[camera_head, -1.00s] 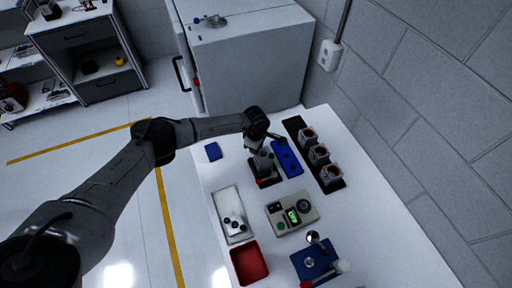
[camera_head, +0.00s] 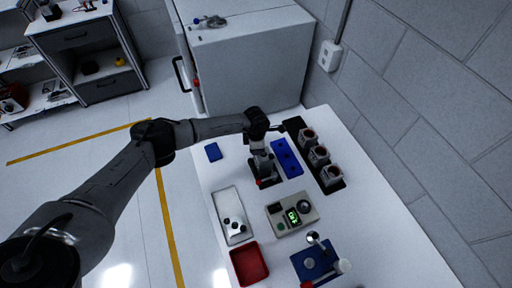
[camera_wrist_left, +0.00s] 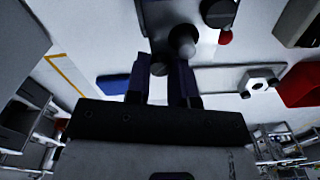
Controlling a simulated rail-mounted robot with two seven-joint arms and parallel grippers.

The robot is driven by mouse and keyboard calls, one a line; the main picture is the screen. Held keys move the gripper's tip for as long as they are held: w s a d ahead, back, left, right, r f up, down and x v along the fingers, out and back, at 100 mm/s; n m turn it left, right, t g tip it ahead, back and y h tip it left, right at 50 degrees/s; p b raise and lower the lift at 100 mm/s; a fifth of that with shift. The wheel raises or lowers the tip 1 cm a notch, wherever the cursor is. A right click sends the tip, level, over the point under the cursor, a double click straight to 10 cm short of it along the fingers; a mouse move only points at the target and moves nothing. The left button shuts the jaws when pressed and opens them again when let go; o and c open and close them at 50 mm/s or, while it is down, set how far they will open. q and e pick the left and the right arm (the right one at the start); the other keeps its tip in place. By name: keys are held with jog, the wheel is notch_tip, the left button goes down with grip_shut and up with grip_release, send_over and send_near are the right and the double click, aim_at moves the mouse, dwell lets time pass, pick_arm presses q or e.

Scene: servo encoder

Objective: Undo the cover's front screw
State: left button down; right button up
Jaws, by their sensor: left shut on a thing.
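My left gripper (camera_wrist_left: 166,82) points down at the motor unit on its dark base (camera_head: 268,178), left of the blue block. In the left wrist view its two dark fingers are close together around a small dark round part (camera_wrist_left: 157,68) that looks like the front screw. The fingers hide much of it, and I cannot tell whether it is still seated. A grey rounded post (camera_wrist_left: 183,38) stands just beyond the fingertips on the unit. Another dark round part (camera_wrist_left: 219,12) is farther right. My right gripper is in neither view.
A blue block with holes (camera_head: 287,158) and a black rack of cups (camera_head: 319,160) stand right of the unit. A pale parts tray (camera_head: 225,204), red bin (camera_head: 249,264), green-display meter (camera_head: 303,222) and blue fixture (camera_head: 311,267) are nearer. A blue pad (camera_head: 213,151) lies left.

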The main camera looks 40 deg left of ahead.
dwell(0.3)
pick_arm(q)
jog(key=c, duration=1)
grip_release()
jog(key=shift+o, duration=0.2)
jog(key=shift+r, duration=0.15)
notch_tip(320, 180, up, 14)
jog(key=b, duration=0.1)
jog(key=shift+f+b, duration=0.2)
jog(key=shift+b, duration=0.15)
